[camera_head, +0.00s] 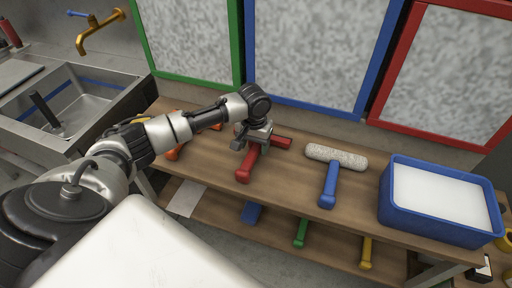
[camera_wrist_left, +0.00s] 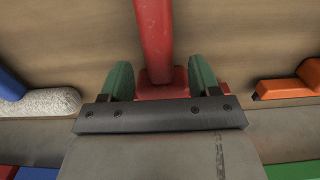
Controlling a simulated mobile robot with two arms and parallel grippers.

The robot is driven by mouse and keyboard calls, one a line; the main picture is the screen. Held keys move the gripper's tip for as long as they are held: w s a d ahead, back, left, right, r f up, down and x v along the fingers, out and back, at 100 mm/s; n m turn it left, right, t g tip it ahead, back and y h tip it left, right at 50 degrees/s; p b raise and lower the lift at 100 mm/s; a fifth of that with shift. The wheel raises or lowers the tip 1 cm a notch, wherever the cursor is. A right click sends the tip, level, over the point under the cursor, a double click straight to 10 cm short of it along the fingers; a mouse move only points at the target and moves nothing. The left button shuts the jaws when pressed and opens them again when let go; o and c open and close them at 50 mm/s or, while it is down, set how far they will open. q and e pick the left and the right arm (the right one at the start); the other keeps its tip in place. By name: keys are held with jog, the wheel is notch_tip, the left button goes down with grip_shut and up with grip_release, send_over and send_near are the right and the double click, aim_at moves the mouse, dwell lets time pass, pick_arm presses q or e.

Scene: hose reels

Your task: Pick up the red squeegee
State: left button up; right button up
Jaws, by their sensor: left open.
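The red squeegee (camera_head: 247,166) lies on the wooden bench, its handle toward the front edge and its red head (camera_head: 283,142) at the back. My left gripper (camera_head: 252,139) is over it from above, near where handle and head meet. In the left wrist view the red handle (camera_wrist_left: 154,38) runs between the two green fingers of the left gripper (camera_wrist_left: 161,80). The fingers are apart, one on each side of the squeegee; I cannot tell whether they touch it. The gripper's body hides part of the squeegee. My right gripper is not in view.
A blue-handled roller (camera_head: 329,184) with a white fuzzy sleeve lies to the right, then a blue tub (camera_head: 430,221). An orange tool (camera_head: 174,153) lies left. Lower shelf holds green (camera_head: 300,234) and yellow (camera_head: 366,252) handled tools. Framed panels stand behind; a sink (camera_head: 80,98) is left.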

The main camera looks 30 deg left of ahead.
pick_arm(q)
jog(key=shift+f, duration=1.2)
jog(key=shift+r, duration=0.1)
jog(key=c, duration=1)
jog(key=shift+r, duration=0.1)
notch_tip(320, 180, up, 4)
jog(key=shift+s+r, duration=0.1)
jog(key=s+d+r, duration=0.1)
jog(key=s+r, duration=0.5)
jog(key=s, duration=0.5)
jog(key=shift+s+d+r, duration=0.15)
jog(key=shift+d+r, duration=0.15)
jog(key=shift+d, duration=0.1)
